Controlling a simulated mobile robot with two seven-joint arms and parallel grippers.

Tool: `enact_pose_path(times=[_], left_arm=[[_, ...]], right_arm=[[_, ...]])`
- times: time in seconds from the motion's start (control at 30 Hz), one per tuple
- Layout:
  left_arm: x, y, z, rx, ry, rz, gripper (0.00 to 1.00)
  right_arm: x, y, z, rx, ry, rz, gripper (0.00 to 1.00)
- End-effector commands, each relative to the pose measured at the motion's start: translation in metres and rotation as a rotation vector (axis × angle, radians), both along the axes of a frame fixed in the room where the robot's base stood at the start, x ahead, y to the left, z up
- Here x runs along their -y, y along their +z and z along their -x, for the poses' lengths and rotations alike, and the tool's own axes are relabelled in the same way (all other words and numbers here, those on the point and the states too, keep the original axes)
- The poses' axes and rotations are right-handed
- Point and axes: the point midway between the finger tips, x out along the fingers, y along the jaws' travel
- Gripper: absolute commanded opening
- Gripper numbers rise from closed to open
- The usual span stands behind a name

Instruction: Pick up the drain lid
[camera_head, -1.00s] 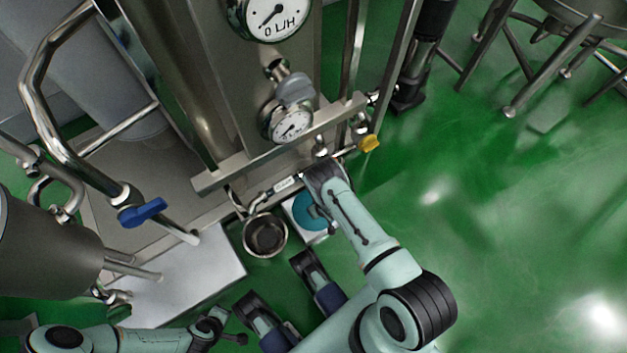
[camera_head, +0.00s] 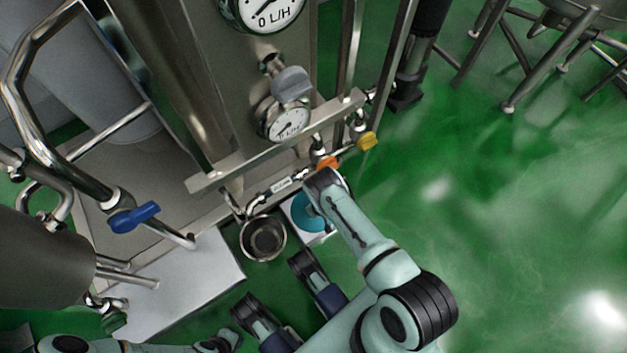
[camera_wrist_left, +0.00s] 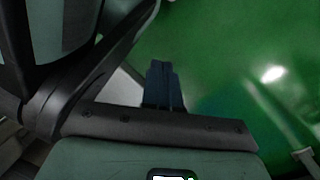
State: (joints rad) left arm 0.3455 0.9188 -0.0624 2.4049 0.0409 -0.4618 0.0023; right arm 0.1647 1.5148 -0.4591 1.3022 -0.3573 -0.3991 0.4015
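A round teal disc (camera_head: 308,212) lies on a small white base by the foot of the steel machine; it may be the drain lid, but I cannot tell for sure. To its left is an open round metal drain cup (camera_head: 263,238) with a dark bottom. My right gripper (camera_head: 321,188) reaches down from the right arm at the disc's upper right edge and covers part of it. Its fingers are hidden, so contact and opening cannot be told. My left gripper (camera_head: 226,341) is low at the bottom edge, far from the disc, its fingers unclear.
The machine's frame, with an orange valve handle (camera_head: 327,162) and a yellow one (camera_head: 367,140), stands just behind the disc. A blue valve handle (camera_head: 134,216) and a white slab (camera_head: 190,285) are at left.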

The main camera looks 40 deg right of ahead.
Motion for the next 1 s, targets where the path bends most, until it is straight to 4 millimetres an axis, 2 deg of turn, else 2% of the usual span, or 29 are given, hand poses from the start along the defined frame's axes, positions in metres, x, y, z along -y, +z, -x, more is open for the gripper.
enact_pose_path(times=[0.03,0.07,0.37,0.47,0.8,1.0], left_arm=[[0.0,0.0,0.0,0.001,0.0,0.0,0.0],[0.0,0.0,0.0,0.001,-0.001,0.0,0.0],[0.0,0.002,-0.002,0.008,-0.001,-0.001,0.0],[0.001,0.009,-0.011,0.038,-0.003,-0.003,0.0],[0.009,0.053,-0.065,0.218,-0.016,-0.013,0.0],[0.011,0.066,-0.08,0.27,-0.018,-0.015,0.0]], right_arm=[[0.0,0.0,0.0,0.0,0.0,0.0,0.07],[0.0,0.0,0.0,0.0,0.0,0.0,0.0],[0.0,0.003,0.0,0.001,0.0,0.0,0.0],[0.0,0.016,-0.001,0.003,-0.001,0.0,0.0],[0.0,0.081,-0.001,0.003,-0.002,0.0,0.0],[0.0,0.099,-0.001,0.002,0.0,0.0,0.0]])
